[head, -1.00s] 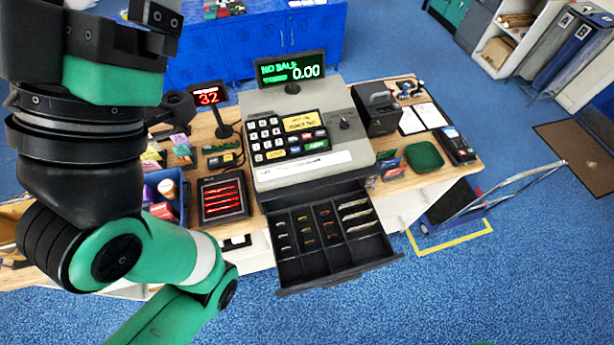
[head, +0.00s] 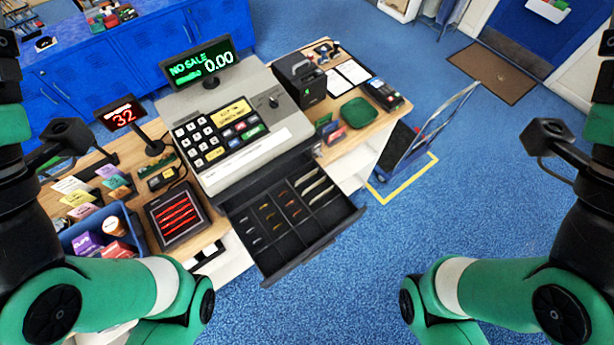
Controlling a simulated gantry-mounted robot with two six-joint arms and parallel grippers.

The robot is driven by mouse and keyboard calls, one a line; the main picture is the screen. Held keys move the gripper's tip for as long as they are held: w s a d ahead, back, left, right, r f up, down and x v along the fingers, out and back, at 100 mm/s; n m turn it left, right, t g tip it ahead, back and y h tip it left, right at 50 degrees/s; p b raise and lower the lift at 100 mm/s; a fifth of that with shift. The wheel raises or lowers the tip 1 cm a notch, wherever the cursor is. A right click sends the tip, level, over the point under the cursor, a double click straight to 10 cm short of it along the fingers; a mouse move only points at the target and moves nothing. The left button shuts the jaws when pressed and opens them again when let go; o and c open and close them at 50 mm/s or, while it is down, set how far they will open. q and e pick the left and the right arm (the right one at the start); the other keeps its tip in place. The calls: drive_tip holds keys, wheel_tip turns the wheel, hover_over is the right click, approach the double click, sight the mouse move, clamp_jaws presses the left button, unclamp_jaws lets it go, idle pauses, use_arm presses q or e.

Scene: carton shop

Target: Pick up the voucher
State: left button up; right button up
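Several coloured paper slips (head: 108,178) stand in rows at the left end of the counter, in white, yellow, purple, green and orange. Their print is too small to read, so I cannot tell which one is the voucher. A few cards (head: 330,130) also stand at the right side of the cash register. My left arm is at the left edge, with a dark end part (head: 62,140) close to the slips. My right arm is at the right edge, with a dark end part (head: 546,140) over the blue floor. The fingers of neither gripper show clearly, and nothing held is visible.
The cash register (head: 283,140) shows "NO SALE 0.00", and its drawer (head: 312,246) is open toward me. A blue bin (head: 135,225) with small packages, a red-lit device (head: 176,214), a green tray (head: 358,111) and a card terminal (head: 384,94) share the counter. A cart (head: 400,150) stands right.

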idle(0.4)
use_arm(q)
drive_tip(key=c, duration=1)
